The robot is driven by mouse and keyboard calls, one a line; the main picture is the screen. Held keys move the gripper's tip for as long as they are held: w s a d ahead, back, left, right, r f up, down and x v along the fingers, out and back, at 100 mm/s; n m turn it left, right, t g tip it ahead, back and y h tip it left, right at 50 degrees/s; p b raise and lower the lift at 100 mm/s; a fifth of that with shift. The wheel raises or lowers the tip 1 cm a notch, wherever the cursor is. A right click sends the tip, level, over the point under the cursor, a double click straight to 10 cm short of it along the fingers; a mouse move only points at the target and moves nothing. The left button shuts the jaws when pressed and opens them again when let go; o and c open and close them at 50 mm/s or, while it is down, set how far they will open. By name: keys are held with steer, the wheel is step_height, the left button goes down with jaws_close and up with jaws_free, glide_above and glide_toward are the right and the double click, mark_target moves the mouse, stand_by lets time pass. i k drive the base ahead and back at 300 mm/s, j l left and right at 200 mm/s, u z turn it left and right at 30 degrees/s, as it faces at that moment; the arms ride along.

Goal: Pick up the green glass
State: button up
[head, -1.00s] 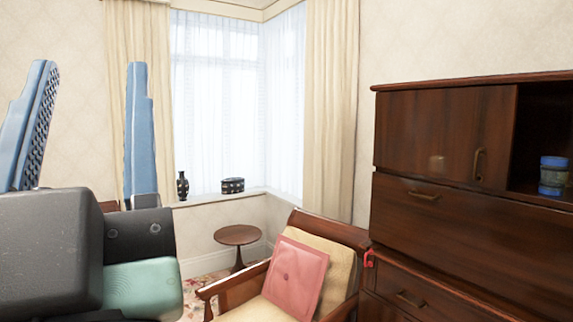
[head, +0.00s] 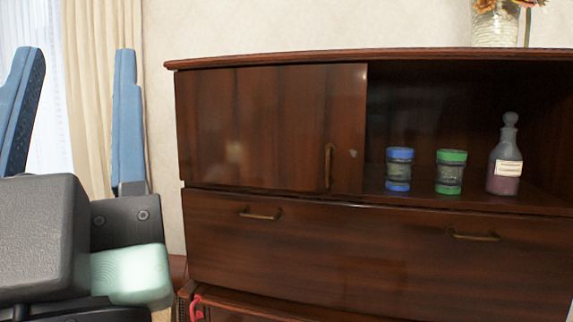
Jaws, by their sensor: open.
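A small glass jar with a green lid and green base, the green glass (head: 451,172), stands upright on the open shelf of the dark wooden cabinet. A similar jar with a blue lid and blue base (head: 399,169) stands just left of it. My gripper (head: 75,120) is at the left edge of the head view, its two blue fingers pointing up and spread apart with nothing between them. It is well to the left of the jars and touches nothing.
A glass bottle with a stopper (head: 505,160) stands right of the green glass. The cabinet's sliding door (head: 270,130) covers the left compartment. Drawers with handles lie below. A flower vase (head: 495,25) stands on top.

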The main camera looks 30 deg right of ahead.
mark_target(450, 164)
steer(key=i+z, duration=0.15)
steer(key=z, duration=0.3)
steer(key=i+z, duration=0.1)
steer(key=z, duration=0.3)
steer(key=i+j+z, duration=0.1)
steer(key=z, duration=0.35)
steer(key=i+j+z, duration=0.1)
steer(key=z, duration=0.3)
steer(key=i+j+z, duration=0.15)
steer(key=i+z, duration=0.15)
steer(key=z, duration=0.15)
steer(key=i+j+z, duration=0.25)
steer(key=z, duration=0.2)
steer(key=i+j+z, duration=0.2)
steer(key=z, duration=0.25)
steer(key=j, duration=0.1)
